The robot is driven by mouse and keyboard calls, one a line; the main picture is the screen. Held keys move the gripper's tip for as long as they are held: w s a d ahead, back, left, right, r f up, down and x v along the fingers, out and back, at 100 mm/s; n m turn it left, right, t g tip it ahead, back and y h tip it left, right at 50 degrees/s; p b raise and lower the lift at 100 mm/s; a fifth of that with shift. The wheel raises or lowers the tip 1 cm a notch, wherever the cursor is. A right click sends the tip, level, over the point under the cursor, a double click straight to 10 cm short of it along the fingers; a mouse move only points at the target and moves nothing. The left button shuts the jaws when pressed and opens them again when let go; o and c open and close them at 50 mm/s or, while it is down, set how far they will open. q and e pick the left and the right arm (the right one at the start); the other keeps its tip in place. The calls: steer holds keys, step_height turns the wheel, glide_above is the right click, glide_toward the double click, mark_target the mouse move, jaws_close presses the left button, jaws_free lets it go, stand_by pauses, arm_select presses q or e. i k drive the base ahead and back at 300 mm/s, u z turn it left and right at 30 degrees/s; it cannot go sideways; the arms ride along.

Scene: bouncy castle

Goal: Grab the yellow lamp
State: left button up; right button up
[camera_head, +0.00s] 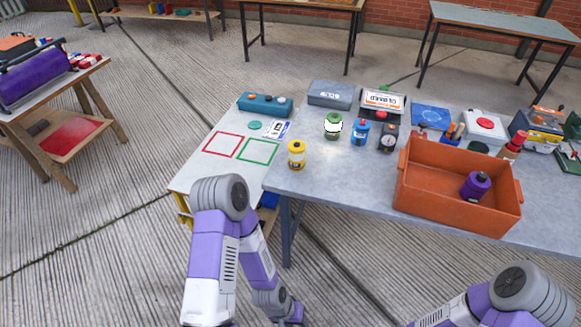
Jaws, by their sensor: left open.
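The yellow lamp (296,156), a small upright yellow cylinder with a pale label band, stands near the left edge of the grey table (333,185). Nothing touches it. My left gripper (292,314) is at the bottom of the view, low in front of the table and well below the lamp. It is small and partly cut off by the frame edge; it is open and away from the lamp. My right arm enters at the bottom right, and its gripper is out of view.
Green (333,126), blue (359,133) and black (387,138) items stand behind and right of the lamp. An orange crate (410,205) holding a purple lamp (475,187) stands to the right. A lower white table (200,172) with red and green squares adjoins at left.

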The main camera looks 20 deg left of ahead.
mark_target(296, 157)
steer(key=z, duration=0.6)
steer(key=k, duration=0.1)
steer(key=u, duration=1.3)
steer(key=i, duration=0.65)
steer(key=z, duration=0.45)
